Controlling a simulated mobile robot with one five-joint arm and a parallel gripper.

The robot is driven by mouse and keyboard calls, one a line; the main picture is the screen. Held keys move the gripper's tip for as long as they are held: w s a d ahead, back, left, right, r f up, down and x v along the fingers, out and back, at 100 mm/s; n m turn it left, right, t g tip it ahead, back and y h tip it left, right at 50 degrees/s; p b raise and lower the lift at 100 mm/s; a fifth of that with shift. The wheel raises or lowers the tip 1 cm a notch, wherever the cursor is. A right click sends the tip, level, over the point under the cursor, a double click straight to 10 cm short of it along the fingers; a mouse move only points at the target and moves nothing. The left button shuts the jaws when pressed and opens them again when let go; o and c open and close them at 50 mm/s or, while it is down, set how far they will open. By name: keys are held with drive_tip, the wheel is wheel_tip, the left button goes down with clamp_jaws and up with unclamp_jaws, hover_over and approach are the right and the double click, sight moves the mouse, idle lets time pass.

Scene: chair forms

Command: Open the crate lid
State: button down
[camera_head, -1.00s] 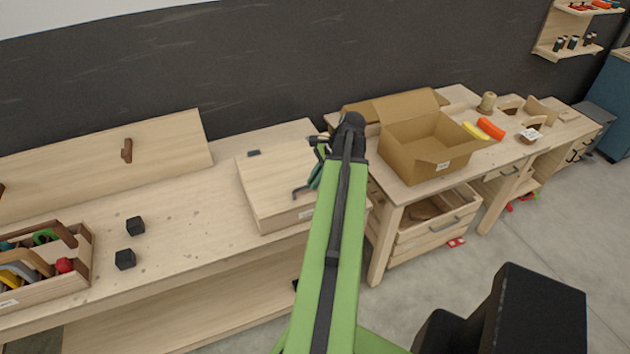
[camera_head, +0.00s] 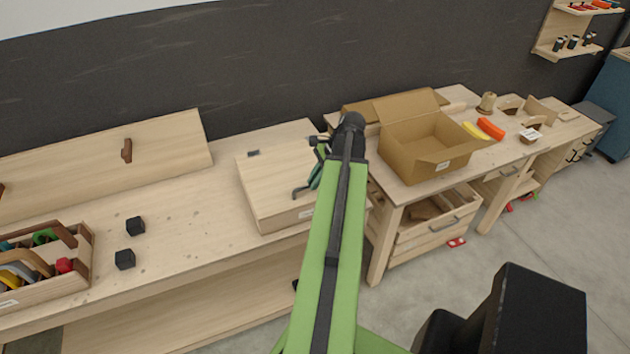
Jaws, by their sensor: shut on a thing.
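The light wooden crate (camera_head: 279,212) stands on the bench, left of my arm. Its flat lid (camera_head: 270,175) lies closed on top, with a small dark fitting at its back left. My gripper (camera_head: 301,192) is at the right part of the crate, near the front edge of the lid. Its dark fingertips reach down to the lid there. My arm hides the crate's right side. What the fingers hold is too small to make out; it appears to be part of the lid.
Two black cubes (camera_head: 125,259) and a tool tray (camera_head: 50,283) are on the bench at the left. A wooden panel (camera_head: 90,165) leans against the wall behind. An open cardboard box (camera_head: 425,155) stands on the right-hand bench. Bench space between the cubes and crate is clear.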

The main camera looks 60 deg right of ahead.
drive_tip(key=shift+r, duration=0.1)
drive_tip(key=w+d+r+p, duration=0.4)
drive_tip(key=w+r+p, duration=0.1)
drive_tip(key=r+p, duration=0.4)
drive_tip(key=w+d+r+p, duration=0.3)
drive_tip(key=w+r+p, duration=0.2)
drive_tip(key=r+p, duration=0.5)
drive_tip(key=w+d+r+p, duration=0.3)
drive_tip(key=w+d, duration=0.3)
drive_tip(key=w, duration=0.2)
drive_tip(key=shift+w+d+r, duration=0.15)
drive_tip(key=shift+d+r, duration=0.05)
